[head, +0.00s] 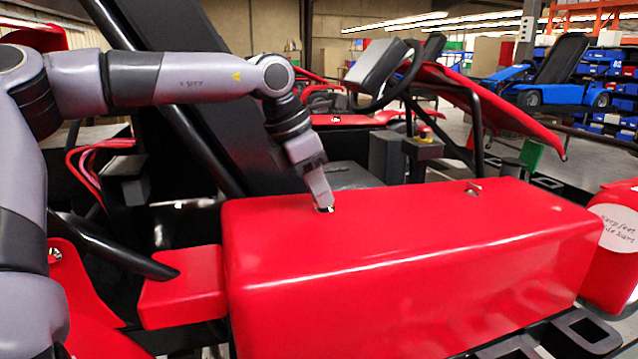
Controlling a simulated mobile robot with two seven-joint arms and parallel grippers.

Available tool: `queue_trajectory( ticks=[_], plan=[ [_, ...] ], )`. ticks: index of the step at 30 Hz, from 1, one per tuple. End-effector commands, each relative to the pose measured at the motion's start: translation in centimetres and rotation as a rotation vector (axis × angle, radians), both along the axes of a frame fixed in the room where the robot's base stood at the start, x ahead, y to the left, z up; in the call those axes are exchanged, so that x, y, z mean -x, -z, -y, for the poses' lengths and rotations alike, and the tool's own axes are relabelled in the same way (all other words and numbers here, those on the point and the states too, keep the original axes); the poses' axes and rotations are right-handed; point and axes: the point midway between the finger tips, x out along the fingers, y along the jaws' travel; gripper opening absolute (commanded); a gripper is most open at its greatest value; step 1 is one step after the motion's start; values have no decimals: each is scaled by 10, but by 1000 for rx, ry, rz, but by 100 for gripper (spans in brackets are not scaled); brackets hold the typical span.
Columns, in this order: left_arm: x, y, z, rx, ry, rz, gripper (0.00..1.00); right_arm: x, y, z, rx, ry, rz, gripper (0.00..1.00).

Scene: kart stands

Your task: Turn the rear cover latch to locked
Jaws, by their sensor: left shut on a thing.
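A red rear cover (410,265) of the kart fills the lower middle of the head view. My left gripper (324,207) points down at its top, near the far left edge, and is shut on a small latch there. The fingers hide most of that latch, so its angle cannot be told. A second small metal latch (473,187) stands on the cover's top farther right, with nothing touching it. My right gripper is not in view.
The kart's black seat (220,130) and frame tubes rise behind my left gripper. A steering wheel (395,75) is farther back. A red body part with a white round label (619,228) is at the right. A blue kart (545,80) stands in the background. The space above the cover is clear.

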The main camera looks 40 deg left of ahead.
Motion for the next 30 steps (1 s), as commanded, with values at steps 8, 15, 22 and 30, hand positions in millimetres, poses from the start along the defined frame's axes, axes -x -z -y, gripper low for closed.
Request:
queue_trajectory(
  ticks=[8,15,22,30],
  plan=[
    [0,0,0,-1,16,0,0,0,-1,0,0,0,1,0],
    [0,0,0,-2,15,0,24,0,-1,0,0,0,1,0],
    [0,0,0,-2,14,0,36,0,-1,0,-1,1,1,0],
    [5,-16,-3,-2,11,4,36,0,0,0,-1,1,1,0]
  ],
)
